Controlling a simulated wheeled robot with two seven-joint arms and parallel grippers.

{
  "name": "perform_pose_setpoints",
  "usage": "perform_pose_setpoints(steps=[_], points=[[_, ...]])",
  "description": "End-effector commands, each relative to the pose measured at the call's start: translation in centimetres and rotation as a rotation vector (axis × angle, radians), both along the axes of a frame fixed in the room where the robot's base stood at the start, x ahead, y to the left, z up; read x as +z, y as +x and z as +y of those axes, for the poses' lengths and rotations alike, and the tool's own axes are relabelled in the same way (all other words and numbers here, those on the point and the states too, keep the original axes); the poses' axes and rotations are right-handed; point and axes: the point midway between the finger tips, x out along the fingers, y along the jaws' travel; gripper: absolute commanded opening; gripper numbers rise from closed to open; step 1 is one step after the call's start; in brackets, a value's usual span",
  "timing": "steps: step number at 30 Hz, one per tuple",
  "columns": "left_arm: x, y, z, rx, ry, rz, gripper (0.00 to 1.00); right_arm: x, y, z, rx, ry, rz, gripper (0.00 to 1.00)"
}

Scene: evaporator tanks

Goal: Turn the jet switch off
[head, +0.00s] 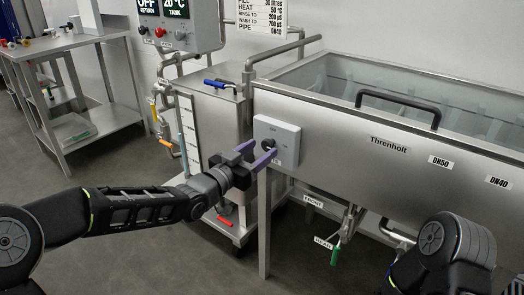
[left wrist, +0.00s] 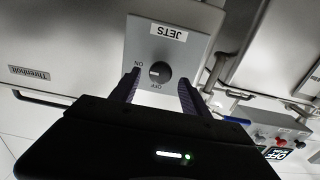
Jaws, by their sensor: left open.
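The jet switch is a dark round knob (left wrist: 158,72) on a grey box (head: 277,141) fixed to the front of the steel tank. In the left wrist view the box carries a JETS label (left wrist: 168,29), with ON printed left of the knob and OFF below it. A pale mark on the knob lies on its left, ON side. My left gripper (head: 258,152) is open in front of the box, with its purple fingers on either side of the knob in the wrist view. I cannot tell whether they touch it. In the head view the gripper hides the knob.
A control panel (head: 178,25) hangs at the upper left. Pipes and a blue-handled valve (head: 220,84) are left of the box. A steel table (head: 75,45) stands far left, with clear floor before it.

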Motion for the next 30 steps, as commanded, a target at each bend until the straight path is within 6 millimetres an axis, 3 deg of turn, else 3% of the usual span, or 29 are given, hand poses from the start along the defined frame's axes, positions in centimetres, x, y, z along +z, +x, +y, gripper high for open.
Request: perform_pose_setpoints(steps=[5,13,30], points=[[-0.01,1.28,-0.92,0.001,-0.001,0.001,0.54,-0.28,0.08,-0.08,-0.002,-0.001,-0.001,0.0],[0.01,1.39,-0.98,0.001,-0.001,0.001,0.54,-0.25,0.09,-0.09,-0.002,-0.001,-0.001,0.0],[0.0,1.36,-0.97,0.001,0.0,0.001,0.08,-0.25,0.08,-0.07,-0.002,-0.001,-0.001,0.0]])
